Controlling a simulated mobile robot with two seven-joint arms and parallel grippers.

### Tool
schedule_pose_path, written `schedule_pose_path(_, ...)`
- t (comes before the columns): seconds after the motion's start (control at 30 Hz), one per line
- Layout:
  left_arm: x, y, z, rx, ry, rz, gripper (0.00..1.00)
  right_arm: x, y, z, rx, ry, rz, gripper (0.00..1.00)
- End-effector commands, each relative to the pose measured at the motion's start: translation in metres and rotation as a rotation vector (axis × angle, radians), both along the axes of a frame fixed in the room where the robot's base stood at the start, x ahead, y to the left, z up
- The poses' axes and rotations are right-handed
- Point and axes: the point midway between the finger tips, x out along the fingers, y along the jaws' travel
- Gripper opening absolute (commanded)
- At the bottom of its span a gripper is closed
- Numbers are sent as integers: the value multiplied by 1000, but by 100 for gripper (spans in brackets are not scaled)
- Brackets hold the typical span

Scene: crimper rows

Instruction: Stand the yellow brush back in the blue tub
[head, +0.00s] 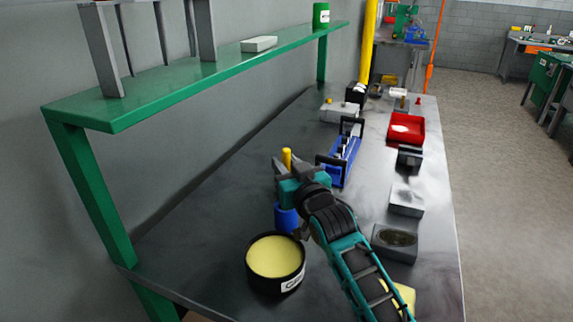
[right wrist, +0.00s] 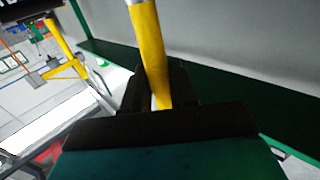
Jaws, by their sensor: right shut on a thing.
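My right gripper (head: 284,172) is shut on the yellow brush (head: 287,157), whose upper end sticks up between the fingers. The right wrist view shows the yellow handle (right wrist: 150,45) held between the dark fingers (right wrist: 156,92). The blue tub (head: 286,219) stands on the bench directly below the gripper in the head view. The gripper hides the tub's rim and the brush's lower end, so I cannot tell whether the brush is inside the tub or above it. My left gripper is not in view.
A black round container (head: 290,284) with pale yellow contents stands in front of the tub. A blue tool caddy (head: 343,158), a red bin (head: 408,129) and grey blocks (head: 405,199) stand farther along the bench. A green shelf (head: 180,82) runs above the left side.

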Motion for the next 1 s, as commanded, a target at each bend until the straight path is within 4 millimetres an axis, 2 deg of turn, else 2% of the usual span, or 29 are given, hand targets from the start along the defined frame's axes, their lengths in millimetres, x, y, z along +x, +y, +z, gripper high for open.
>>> schedule_pose_path(0.63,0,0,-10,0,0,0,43,0,0,-17,0,0,0,0)
schedule_pose_path(0.67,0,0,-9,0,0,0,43,0,0,-17,0,0,0,29)
schedule_pose_path(0.93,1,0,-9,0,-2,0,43,0,0,-18,-2,4,0,54)
schedule_pose_path(1.0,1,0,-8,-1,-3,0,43,0,0,-19,-1,5,0,56)
